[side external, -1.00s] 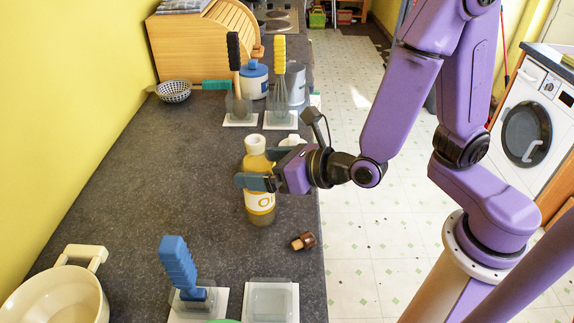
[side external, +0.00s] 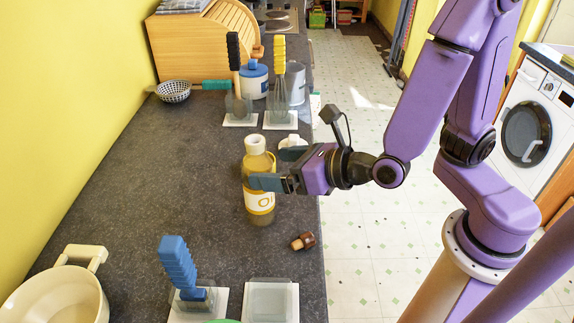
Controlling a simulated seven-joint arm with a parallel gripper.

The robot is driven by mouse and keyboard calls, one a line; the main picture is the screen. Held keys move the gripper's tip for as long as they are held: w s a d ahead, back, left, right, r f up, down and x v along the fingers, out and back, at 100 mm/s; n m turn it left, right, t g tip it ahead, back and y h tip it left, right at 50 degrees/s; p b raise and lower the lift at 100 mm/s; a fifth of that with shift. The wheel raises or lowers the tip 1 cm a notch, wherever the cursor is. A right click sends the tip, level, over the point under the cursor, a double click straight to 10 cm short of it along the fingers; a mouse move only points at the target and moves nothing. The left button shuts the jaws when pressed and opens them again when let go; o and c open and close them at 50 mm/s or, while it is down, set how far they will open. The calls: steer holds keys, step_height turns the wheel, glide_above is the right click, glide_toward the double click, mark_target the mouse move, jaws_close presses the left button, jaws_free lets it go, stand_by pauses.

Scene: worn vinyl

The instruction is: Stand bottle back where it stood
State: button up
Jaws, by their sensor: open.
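The bottle (side external: 260,205) stands upright on the dark counter near its right edge. It has a white cap, yellowish contents and a white and yellow label. My gripper (side external: 262,181) is open at the right of the bottle. One finger overlaps the front of the bottle at mid height; the other is mostly hidden behind it. I cannot tell whether a finger still touches the bottle.
A brown stopper-like piece (side external: 302,241) lies right of the bottle. In front are a blue-handled tool (side external: 178,265) on a white base, a clear container (side external: 270,300) and a cream pan (side external: 60,290). The counter left of the bottle is clear.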

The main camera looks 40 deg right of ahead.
steer(key=shift+v, duration=0.8)
steer(key=s+d+r, duration=0.1)
steer(key=s+r, duration=0.3)
steer(key=r, duration=0.4)
steer(key=shift+s+d+r, duration=0.25)
steer(key=shift+r, duration=0.15)
stand_by(0.4)
